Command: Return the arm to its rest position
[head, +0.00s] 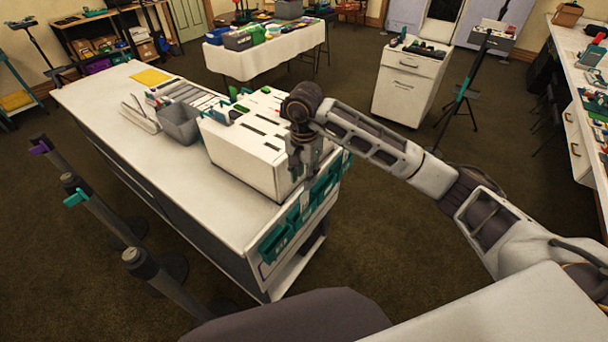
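My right arm (375,145) reaches in from the right side of the head view, extended over the end of the white counter (210,215). Its gripper (305,172) points down beside the near right end of a white slotted box (240,160). The fingers are small and dark, and their opening is unclear. I cannot tell whether they touch the box or the teal holders (300,215) on the counter's end. My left arm and gripper are not in view.
A grey bin (180,124) and a yellow sheet (150,77) are on the counter. Posts (95,208) stand along its left side. A white drawer cabinet (408,85) and a tripod stand (462,95) are behind my arm. Carpet is open between the counter and the cabinet.

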